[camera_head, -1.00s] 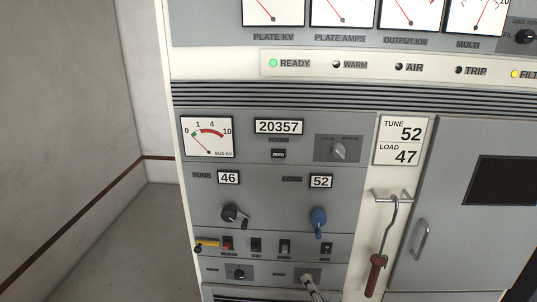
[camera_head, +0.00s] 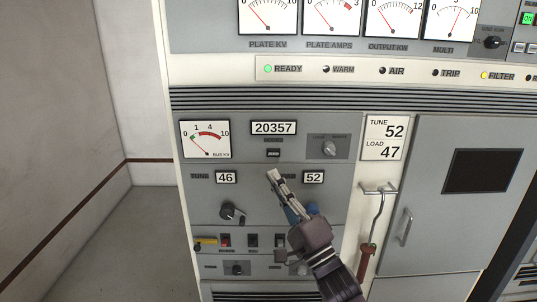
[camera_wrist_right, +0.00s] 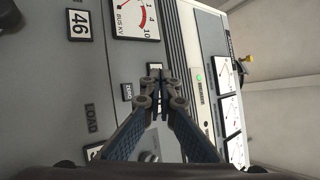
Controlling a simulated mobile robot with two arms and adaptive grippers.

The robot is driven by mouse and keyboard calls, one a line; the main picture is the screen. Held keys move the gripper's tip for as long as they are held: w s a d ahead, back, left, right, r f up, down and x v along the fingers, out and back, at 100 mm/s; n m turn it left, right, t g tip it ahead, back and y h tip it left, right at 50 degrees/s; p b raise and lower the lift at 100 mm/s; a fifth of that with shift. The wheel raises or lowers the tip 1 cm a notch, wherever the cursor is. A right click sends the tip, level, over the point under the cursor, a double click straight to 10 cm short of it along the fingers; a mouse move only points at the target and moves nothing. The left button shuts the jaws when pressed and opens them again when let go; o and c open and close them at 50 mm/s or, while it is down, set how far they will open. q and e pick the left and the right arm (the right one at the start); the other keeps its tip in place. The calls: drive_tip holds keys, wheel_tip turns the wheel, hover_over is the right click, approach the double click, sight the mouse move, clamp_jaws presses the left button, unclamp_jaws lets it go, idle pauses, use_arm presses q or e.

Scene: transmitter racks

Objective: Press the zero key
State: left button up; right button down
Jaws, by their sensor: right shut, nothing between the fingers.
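The zero key (camera_head: 273,153) is a small black key on the grey panel, just below the counter (camera_head: 274,128) that reads 20357. In the right wrist view the key marked ZERO (camera_wrist_right: 127,91) lies left of the fingers. My right gripper (camera_head: 273,175) reaches up from below with its fingers together and empty. In the head view its tips appear a little below the key; I cannot tell how far they are from the panel. In the right wrist view the fingers (camera_wrist_right: 153,77) cover most of the counter. My left gripper is not in view.
The blue load knob (camera_head: 295,214) is partly behind my right gripper. The black tune knob (camera_head: 230,211) and a row of switches (camera_head: 252,240) sit lower on the panel. A hook with a red-brown handle (camera_head: 366,256) hangs at the right. A bus meter (camera_head: 205,139) is at the left.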

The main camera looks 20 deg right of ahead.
sight(273, 153)
drive_tip(key=shift+w+d, duration=0.1)
drive_tip(key=shift+w, duration=0.05)
drive_tip(key=shift+w+d+b, duration=0.4)
drive_tip(key=shift+w+b, duration=0.15)
drive_tip(key=shift+w, duration=0.85)
drive_tip(key=shift+w+d+b, duration=0.4)
drive_tip(key=shift+w+b, duration=0.1)
drive_tip(key=shift+w, duration=0.85)
drive_tip(key=shift+w+d+b, duration=0.4)
drive_tip(key=shift+w+b, duration=0.15)
drive_tip(key=shift+w, duration=0.85)
drive_tip(key=shift+w+d, duration=0.1)
drive_tip(key=shift+w, duration=0.3)
drive_tip(key=shift+w+d, duration=0.1)
drive_tip(key=shift+w, duration=0.25)
drive_tip(key=shift+s+r, duration=0.1)
drive_tip(key=shift+s, duration=0.05)
drive_tip(key=shift+s+a+p, duration=0.2)
drive_tip(key=shift+s+p, duration=0.3)
drive_tip(key=shift+s, duration=0.15)
